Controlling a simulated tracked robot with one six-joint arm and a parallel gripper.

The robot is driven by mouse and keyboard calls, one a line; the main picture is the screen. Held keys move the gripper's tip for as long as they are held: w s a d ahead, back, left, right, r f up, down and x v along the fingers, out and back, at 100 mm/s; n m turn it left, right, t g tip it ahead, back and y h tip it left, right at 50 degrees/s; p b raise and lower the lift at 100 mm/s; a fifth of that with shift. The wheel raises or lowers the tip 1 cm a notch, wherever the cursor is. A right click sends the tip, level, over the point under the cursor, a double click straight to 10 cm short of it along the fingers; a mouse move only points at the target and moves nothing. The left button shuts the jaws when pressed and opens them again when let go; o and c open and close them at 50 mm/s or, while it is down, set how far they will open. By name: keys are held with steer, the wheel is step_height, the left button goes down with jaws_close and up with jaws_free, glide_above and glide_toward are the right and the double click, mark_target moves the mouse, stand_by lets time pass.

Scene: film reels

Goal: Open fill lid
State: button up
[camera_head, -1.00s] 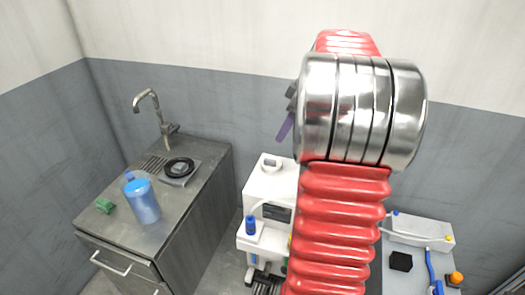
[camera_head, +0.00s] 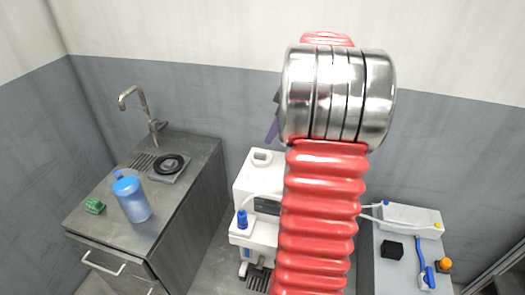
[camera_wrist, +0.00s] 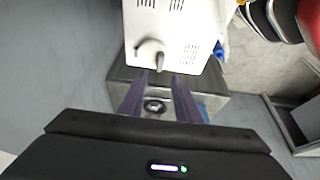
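The white machine (camera_head: 258,180) stands to the right of the sink cabinet, partly hidden behind my red arm. A round white raised cap (camera_head: 262,157) sits on its top; it looks closed, and I cannot tell for sure that it is the fill lid. In the wrist view the white machine (camera_wrist: 185,30) fills the upper middle, with a grey knob-like part (camera_wrist: 150,52) near its lower edge. My gripper (camera_wrist: 160,76) has its two purple fingers apart, with nothing seen held between them. The fingertips appear close to the grey part; contact cannot be told. In the head view, my arm mostly hides the gripper.
The sink cabinet (camera_head: 178,205) at left bears a blue bottle (camera_head: 132,200), a green item (camera_head: 95,206) and a black disc (camera_head: 170,164). A bench at right holds a white box (camera_head: 408,219) and a black cube (camera_head: 392,249). Walls stand close behind.

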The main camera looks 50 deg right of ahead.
mark_target(260, 154)
steer(key=x, duration=0.9)
steer(key=shift+f, duration=0.2)
jaws_close()
stand_by(0.4)
